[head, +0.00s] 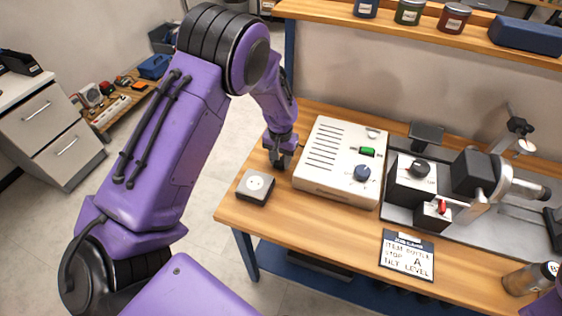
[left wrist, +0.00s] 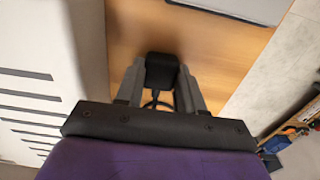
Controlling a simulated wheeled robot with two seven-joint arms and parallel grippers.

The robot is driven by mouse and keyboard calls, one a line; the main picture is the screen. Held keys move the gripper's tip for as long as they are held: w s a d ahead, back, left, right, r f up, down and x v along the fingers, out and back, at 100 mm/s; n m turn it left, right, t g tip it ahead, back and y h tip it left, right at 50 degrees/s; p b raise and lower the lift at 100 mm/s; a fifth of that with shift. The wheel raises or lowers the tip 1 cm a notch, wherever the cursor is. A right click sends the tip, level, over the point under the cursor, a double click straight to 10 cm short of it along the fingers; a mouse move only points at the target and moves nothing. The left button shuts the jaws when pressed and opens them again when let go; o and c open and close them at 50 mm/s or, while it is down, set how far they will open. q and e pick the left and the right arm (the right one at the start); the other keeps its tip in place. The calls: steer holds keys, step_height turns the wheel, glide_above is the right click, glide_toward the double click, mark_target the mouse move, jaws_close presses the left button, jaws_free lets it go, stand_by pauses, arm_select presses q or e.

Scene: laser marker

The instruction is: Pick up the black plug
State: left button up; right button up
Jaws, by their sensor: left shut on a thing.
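My left gripper (head: 280,160) is low over the left end of the workbench, beside the left side of the white control box (head: 335,160). In the left wrist view the left gripper (left wrist: 160,75) is shut on the black plug (left wrist: 161,70). The plug sits between the two grey fingers, over the wooden bench top, and a dark loop of cord shows behind it. In the head view the plug is hidden or too dark to tell from the gripper. My right gripper is not in view.
The marker machine (head: 470,185) stands to the right. A job card (head: 407,255) lies in front. Bare wood (head: 320,220) lies before the control box.

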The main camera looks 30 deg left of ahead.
arm_select(q)
steer(key=shift+r, duration=0.15)
steer(key=shift+w+r, duration=0.1)
steer(key=shift+r, duration=0.25)
steer(key=shift+r+b, duration=0.6)
steer(key=shift+r, duration=0.25)
steer(key=s+d+r+b, duration=0.1)
steer(key=s+d+r, duration=0.6)
steer(key=d+r, duration=0.3)
steer(key=shift+s+d+r, duration=0.2)
steer(key=shift+d, duration=0.8)
step_height(320, 180, down, 5)
steer(key=shift+r+b, duration=0.15)
steer(key=shift+b, duration=0.4)
